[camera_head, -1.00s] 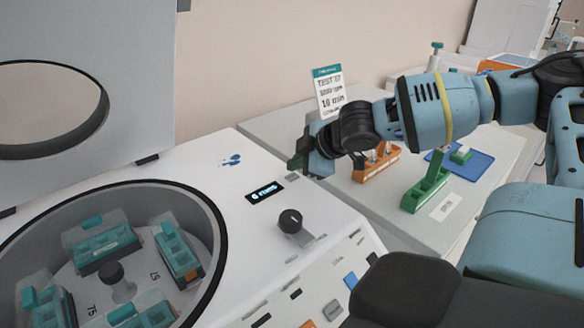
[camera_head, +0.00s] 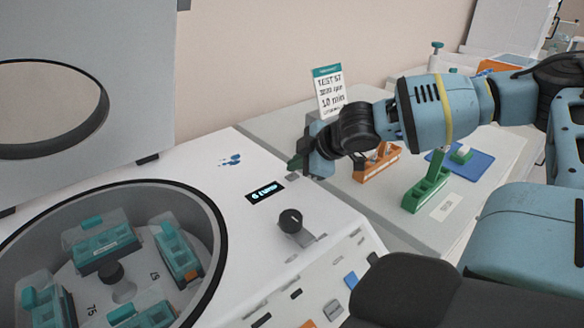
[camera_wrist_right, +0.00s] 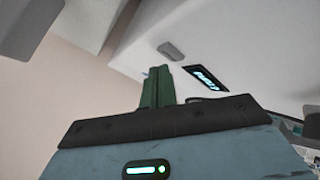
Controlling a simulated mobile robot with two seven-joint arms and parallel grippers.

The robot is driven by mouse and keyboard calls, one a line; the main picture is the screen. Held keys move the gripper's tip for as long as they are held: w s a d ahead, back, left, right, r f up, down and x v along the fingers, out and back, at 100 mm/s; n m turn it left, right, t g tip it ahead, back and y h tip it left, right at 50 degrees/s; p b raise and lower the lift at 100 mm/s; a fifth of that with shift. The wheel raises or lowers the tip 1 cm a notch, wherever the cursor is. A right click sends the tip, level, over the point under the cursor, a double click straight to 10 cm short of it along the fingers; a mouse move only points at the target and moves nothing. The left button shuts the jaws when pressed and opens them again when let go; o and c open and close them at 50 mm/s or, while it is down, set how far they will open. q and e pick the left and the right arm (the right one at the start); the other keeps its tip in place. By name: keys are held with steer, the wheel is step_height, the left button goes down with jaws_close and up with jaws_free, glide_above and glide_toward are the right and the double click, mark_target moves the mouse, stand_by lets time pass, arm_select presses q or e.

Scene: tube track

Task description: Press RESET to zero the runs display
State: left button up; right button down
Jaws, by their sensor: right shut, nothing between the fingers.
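The runs display (camera_head: 265,193) is a small black window with pale blue text on the white machine's sloping top, and the first character looks like a 6. It also shows in the right wrist view (camera_wrist_right: 207,79). A grey rounded button (camera_wrist_right: 171,51), unlabelled as far as I can see, sits beside the display in the right wrist view.
A black knob (camera_head: 290,221) stands on the panel below the display. The open centrifuge bowl (camera_head: 216,232) with teal tube holders is at left, its lid (camera_head: 140,90) raised. An orange rack (camera_head: 368,175), a green rack (camera_head: 430,190) and a test card (camera_head: 329,92) are at right.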

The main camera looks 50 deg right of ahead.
mark_target(296, 180)
arm_select(q)
steer(key=shift+s+f, duration=0.1)
steer(key=shift+f, duration=0.05)
arm_select(e)
steer(key=shift+f, duration=0.3)
arm_select(q)
steer(key=shift+s+f+b, duration=0.2)
steer(key=shift+f+b, duration=0.1)
steer(key=shift+b, duration=0.05)
arm_select(e)
steer(key=shift+f, duration=0.45)
stand_by(0.5)
arm_select(q)
steer(key=shift+w+r+p, duration=0.35)
steer(key=shift+r+p, duration=0.25)
steer(key=shift+r, duration=0.05)
arm_select(e)
steer(key=shift+r, duration=0.85)
steer(key=shift+r, duration=0.1)
